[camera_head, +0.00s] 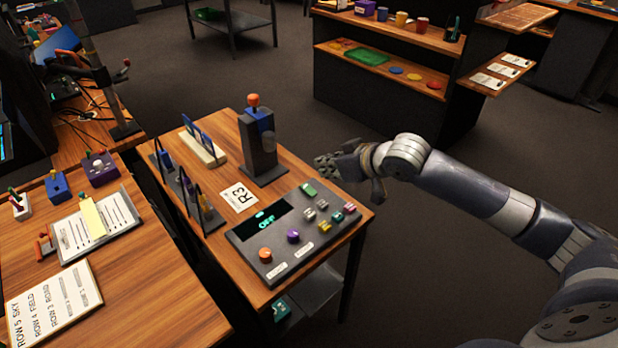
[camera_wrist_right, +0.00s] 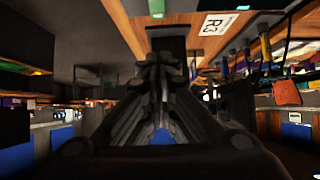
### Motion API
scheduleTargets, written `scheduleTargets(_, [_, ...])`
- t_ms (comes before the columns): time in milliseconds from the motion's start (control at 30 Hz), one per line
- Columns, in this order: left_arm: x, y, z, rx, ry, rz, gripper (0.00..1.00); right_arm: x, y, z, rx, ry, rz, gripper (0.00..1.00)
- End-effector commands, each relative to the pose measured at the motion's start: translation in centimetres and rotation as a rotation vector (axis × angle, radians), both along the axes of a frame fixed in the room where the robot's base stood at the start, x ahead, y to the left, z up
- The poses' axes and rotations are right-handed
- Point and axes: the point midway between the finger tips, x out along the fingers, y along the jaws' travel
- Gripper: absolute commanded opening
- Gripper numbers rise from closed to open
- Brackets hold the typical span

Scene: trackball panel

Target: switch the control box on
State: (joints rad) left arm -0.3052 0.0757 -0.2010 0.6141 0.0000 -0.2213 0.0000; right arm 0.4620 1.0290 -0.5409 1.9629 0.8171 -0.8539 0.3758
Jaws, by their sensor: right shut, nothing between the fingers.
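The control box (camera_head: 318,239) is a dark grey slanted panel at the front right of a small wooden table. Its dark display (camera_head: 264,223) shows short green lettering that seems to read OFF. It carries an orange round knob (camera_head: 265,254), a purple round knob (camera_head: 293,236), a green button (camera_head: 309,189) and several small coloured switches. My right gripper (camera_head: 326,165) is shut and empty, at the table's right edge, beyond the box and apart from it. In the right wrist view its closed fingers (camera_wrist_right: 165,72) fill the middle. My left gripper is not in view.
A dark upright joystick block (camera_head: 259,148) with an orange top stands behind the box, left of my right gripper. An R3 card (camera_head: 239,197) lies on the small table (camera_head: 216,250). Framed stands line its left edge. Open floor lies to the right.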

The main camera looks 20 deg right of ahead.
Motion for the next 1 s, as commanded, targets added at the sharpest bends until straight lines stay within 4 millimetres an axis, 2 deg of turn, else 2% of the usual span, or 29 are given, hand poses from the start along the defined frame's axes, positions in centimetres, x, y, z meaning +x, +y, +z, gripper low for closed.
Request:
scheduleTargets(200, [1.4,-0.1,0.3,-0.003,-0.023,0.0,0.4,3.7,1.4,-2.9,0.004,0.0,0.0,0.0])
scheduleTargets(333, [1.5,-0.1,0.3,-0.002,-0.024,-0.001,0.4,5.5,2.0,-4.3,0.002,0.0,0.0,0.0])
scheduleTargets(433, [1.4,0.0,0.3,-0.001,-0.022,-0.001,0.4,5.4,1.9,-6.2,-0.001,0.003,0.0,0.0])
scheduleTargets(600, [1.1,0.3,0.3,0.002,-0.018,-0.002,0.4,5.6,2.0,-7.7,-0.002,0.0,0.001,0.0])
scheduleTargets(1000, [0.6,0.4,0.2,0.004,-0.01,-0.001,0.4,5.7,2.0,-8.1,-0.002,-0.001,0.001,0.0])
